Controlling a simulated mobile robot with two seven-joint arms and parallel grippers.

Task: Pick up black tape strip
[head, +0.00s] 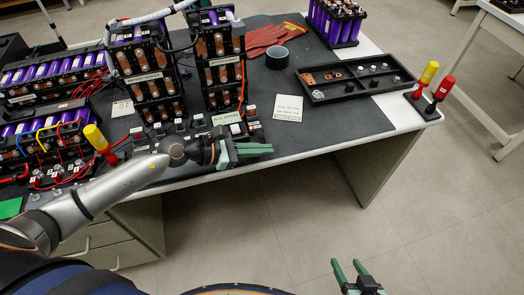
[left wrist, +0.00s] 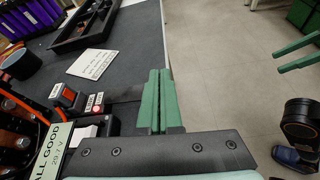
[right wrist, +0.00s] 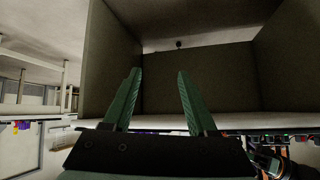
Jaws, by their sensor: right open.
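My left gripper (head: 254,150) is at the front edge of the table, beside the "ALL GOOD" label. In the left wrist view its green fingers (left wrist: 160,100) are together, with nothing clearly seen between them. A dark flat band (left wrist: 124,98), possibly the black tape strip, lies against the mat just left of these fingers; I cannot tell if it touches them. A black tape roll (head: 277,57) stands on the mat near the red gloves, and also shows in the left wrist view (left wrist: 21,64). My right gripper (head: 352,272) is open and empty, below the table over the floor.
Tall battery stacks (head: 145,72) crowd the table's left side. A black tray (head: 355,78) with small parts lies at right, near yellow and red-handled tools (head: 438,92).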

